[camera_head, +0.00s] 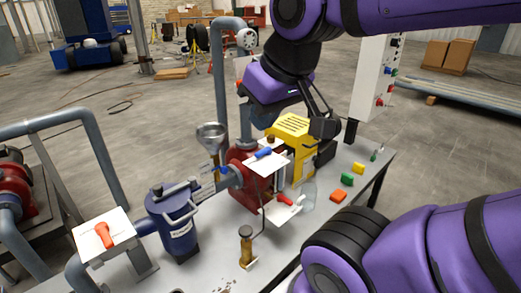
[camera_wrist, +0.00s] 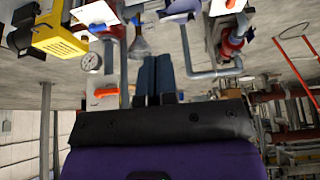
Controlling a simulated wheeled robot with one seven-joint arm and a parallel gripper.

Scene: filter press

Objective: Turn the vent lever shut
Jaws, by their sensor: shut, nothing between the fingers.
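Several levers on white plates show, and I cannot read which is the vent lever. An orange-red lever (camera_wrist: 106,92) lies crosswise on a white plate below the gauge in the wrist view. In the head view that spot is mostly hidden behind my arm. A blue lever (camera_head: 263,153) sits on a plate on the red pump, a red lever (camera_head: 285,200) below it, and an orange-red lever (camera_head: 104,235) on the left plate. My gripper (camera_wrist: 156,72) is shut and empty, its fingers right of the gauge-side lever and apart from it. It shows partly in the head view (camera_head: 262,117).
A round gauge (camera_head: 247,38) tops the grey pipe (camera_head: 221,80). A metal funnel (camera_head: 211,136), a blue canister (camera_head: 173,222), the red pump (camera_head: 243,165) and a yellow motor (camera_head: 291,135) crowd the table. Coloured blocks (camera_head: 338,195) lie at the right.

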